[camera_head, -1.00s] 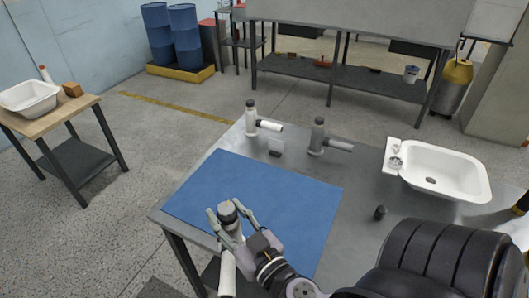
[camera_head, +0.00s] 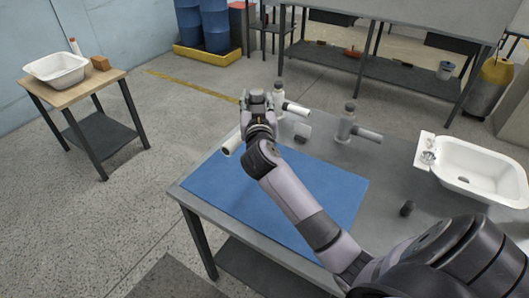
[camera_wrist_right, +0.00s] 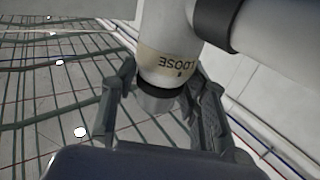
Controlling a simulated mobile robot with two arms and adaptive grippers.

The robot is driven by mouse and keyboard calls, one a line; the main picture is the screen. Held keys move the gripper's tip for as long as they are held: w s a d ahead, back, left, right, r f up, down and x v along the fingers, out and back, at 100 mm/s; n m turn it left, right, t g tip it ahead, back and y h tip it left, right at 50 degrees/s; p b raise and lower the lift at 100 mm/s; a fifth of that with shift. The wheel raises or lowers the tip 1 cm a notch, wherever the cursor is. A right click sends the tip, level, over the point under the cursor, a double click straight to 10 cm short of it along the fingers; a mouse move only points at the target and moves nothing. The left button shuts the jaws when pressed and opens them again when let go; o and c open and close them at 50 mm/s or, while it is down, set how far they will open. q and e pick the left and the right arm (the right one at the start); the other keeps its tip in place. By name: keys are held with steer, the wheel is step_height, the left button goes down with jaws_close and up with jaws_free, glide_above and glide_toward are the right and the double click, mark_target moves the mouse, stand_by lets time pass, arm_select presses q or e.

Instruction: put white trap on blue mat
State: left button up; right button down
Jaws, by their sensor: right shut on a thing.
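My right gripper (camera_head: 257,100) is shut on a white trap, whose white pipe (camera_head: 232,144) sticks out to the lower left. In the right wrist view the gripper (camera_wrist_right: 158,98) encloses the grey end of this trap (camera_wrist_right: 165,50); its tan label reads "LOOSE". In the head view the held trap overlaps the far left corner of the blue mat (camera_head: 275,193); its height is unclear. A second white trap (camera_head: 297,108) with a dark cap stands behind the mat. The mat's visible part is bare. My left gripper is out of view.
A grey trap (camera_head: 351,127), a small card stand (camera_head: 302,130), a dark small part (camera_head: 407,208) and a white sink (camera_head: 484,170) are on the metal table (camera_head: 385,185). My right arm crosses the mat. A side table (camera_head: 97,83) with a basin stands left.

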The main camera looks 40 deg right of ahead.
step_height(320, 180, down, 11)
steer(key=b, duration=0.2)
steer(key=shift+b, duration=0.4)
steer(key=shift+f+b, duration=0.35)
steer(key=shift+f, duration=0.5)
arm_select(q)
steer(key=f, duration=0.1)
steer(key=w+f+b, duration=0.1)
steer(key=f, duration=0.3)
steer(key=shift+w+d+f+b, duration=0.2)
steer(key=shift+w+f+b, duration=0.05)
steer(key=shift+b, duration=0.05)
arm_select(e)
step_height(320, 180, down, 4)
steer(key=shift+r, duration=0.25)
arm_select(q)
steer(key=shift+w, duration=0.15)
arm_select(e)
steer(key=c, duration=0.9)
jaws_free()
steer(key=shift+f, duration=0.15)
steer(key=shift+c, duration=0.2)
